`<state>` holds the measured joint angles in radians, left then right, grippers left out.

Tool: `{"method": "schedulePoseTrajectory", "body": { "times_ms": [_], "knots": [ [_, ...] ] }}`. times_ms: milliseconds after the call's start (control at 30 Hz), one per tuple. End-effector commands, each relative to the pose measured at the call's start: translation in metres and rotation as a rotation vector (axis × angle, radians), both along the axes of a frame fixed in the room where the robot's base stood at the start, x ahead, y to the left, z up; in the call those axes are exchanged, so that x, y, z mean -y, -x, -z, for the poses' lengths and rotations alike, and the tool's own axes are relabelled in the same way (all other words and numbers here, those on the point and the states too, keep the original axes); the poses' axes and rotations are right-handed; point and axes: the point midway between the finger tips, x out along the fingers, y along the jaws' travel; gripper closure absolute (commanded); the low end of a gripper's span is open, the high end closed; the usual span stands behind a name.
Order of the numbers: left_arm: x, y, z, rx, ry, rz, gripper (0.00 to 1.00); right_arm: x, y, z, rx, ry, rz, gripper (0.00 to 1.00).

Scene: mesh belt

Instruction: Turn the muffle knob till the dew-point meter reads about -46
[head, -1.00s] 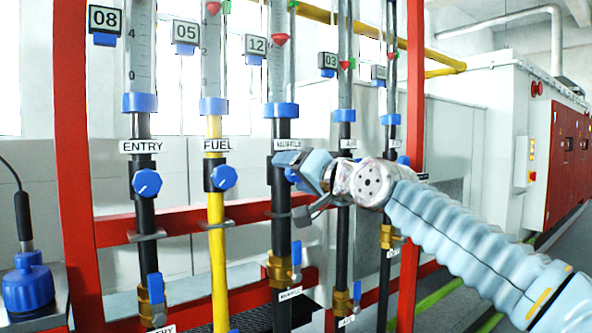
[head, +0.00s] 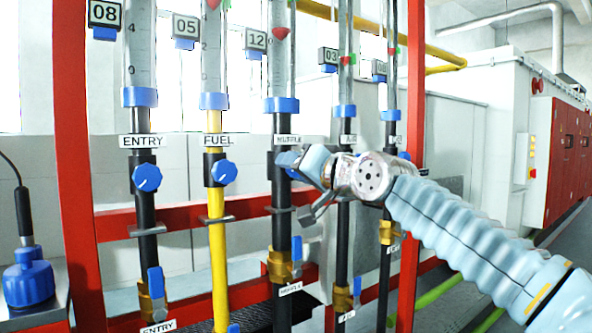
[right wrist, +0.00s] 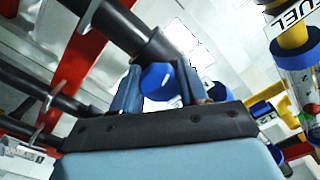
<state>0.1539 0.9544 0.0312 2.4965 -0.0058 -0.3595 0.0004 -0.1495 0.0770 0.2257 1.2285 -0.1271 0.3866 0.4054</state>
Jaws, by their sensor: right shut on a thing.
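My right gripper (head: 288,161) is at the muffle knob (head: 293,173) on the black muffle tube, just below the MUFFLE label (head: 289,141). In the right wrist view the blue knob (right wrist: 158,77) sits between the two fingers of this gripper (right wrist: 160,88), which is shut on it. In the head view the gripper hides most of the knob. Above it, the muffle flow tube (head: 280,70) holds a red float (head: 280,33) near the top, level with the tag 12 (head: 256,39). No dew-point reading can be made out. My left gripper is out of view.
The entry knob (head: 146,178) and fuel knob (head: 223,172) are to the left. More tubes stand close behind my right wrist. Red frame posts (head: 75,180) and a red crossbar (head: 110,226) surround the tubes. A blue fitting with a cable (head: 28,279) stands at lower left.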

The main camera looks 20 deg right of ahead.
Motion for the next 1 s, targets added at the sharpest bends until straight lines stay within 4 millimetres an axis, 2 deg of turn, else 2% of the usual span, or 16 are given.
{"method": "schedulePoseTrajectory", "body": {
  "times_ms": [600, 1000],
  "knots": [
    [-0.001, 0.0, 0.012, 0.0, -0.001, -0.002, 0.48, 0.0, -0.001, 0.002, 0.154, 0.429, -0.001, 0.87],
    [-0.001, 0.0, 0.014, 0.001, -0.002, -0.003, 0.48, 0.0, -0.001, 0.002, 0.196, 0.544, -0.001, 0.87]
  ]
}}
